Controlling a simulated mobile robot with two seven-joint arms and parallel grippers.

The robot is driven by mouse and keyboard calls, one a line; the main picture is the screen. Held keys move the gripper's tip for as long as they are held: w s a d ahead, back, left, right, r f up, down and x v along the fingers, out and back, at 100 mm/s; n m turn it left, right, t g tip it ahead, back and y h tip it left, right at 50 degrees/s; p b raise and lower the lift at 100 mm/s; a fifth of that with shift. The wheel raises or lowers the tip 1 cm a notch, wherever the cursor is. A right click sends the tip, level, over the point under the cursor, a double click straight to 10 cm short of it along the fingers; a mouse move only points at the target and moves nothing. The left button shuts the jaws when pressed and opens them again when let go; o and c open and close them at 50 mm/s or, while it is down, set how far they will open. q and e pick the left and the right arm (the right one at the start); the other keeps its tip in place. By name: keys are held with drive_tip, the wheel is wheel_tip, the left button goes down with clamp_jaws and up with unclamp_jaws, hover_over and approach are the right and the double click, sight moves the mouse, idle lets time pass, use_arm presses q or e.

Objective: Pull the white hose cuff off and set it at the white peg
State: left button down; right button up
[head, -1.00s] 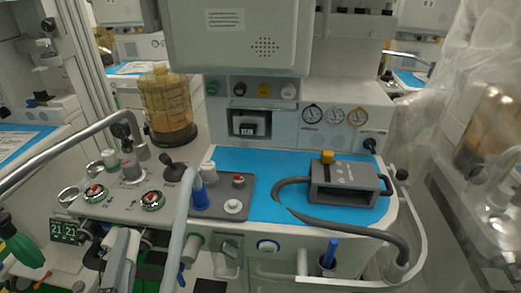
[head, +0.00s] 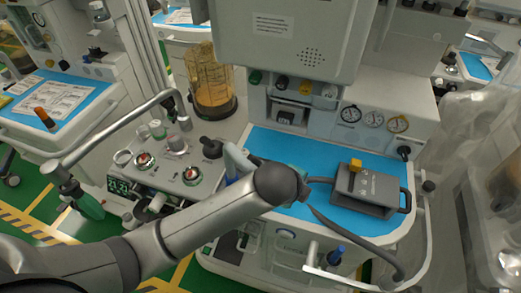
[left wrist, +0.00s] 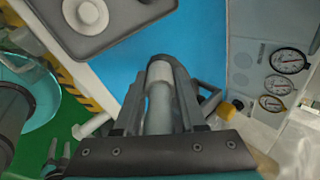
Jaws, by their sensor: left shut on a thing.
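My left gripper (left wrist: 160,72) is shut on a pale whitish cylinder, which looks like the white hose cuff (left wrist: 160,105), held between the two dark fingers over the blue mat. In the head view my left arm reaches in from the lower left, and its wrist hides the gripper and the cuff. The white peg (left wrist: 88,14), with a round white base, stands on the grey tray (left wrist: 130,22) at the upper left of the left wrist view, apart from the gripper. In the head view the arm covers most of that tray. My right gripper is not in view.
A grey device with a yellow knob (head: 368,189) sits on the blue mat (head: 325,155), with a dark hose (head: 350,232) running to the front right. A white rail (head: 425,240) edges the cart. An amber canister (head: 210,80) and a monitor (head: 290,35) stand behind.

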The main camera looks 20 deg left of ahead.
use_arm(q)
drive_tip(key=a+g+p, duration=0.1)
drive_tip(key=a+r+m+g+p, duration=0.1)
drive_tip(key=p, duration=0.1)
drive_tip(key=a+r+g+y+p, duration=0.1)
drive_tip(key=g+p, duration=0.1)
drive_tip(key=shift+s+r+m, duration=0.2)
drive_tip(key=shift+s+m, duration=0.05)
drive_tip(key=shift+m, duration=0.05)
drive_tip(key=a+r+p, duration=0.1)
drive_tip(key=a+r+g+p, duration=0.1)
drive_tip(key=a, duration=0.1)
drive_tip(key=s+a+r+m+g+y+p, duration=0.1)
drive_tip(key=a, duration=0.1)
drive_tip(key=shift+a+r+p, duration=0.2)
drive_tip(key=shift+r+p, duration=0.15)
drive_tip(key=shift+r, duration=0.05)
drive_tip(key=shift+s+a+r+g, duration=0.1)
drive_tip(key=shift+s+a+g, duration=0.1)
drive_tip(key=shift+g, duration=0.1)
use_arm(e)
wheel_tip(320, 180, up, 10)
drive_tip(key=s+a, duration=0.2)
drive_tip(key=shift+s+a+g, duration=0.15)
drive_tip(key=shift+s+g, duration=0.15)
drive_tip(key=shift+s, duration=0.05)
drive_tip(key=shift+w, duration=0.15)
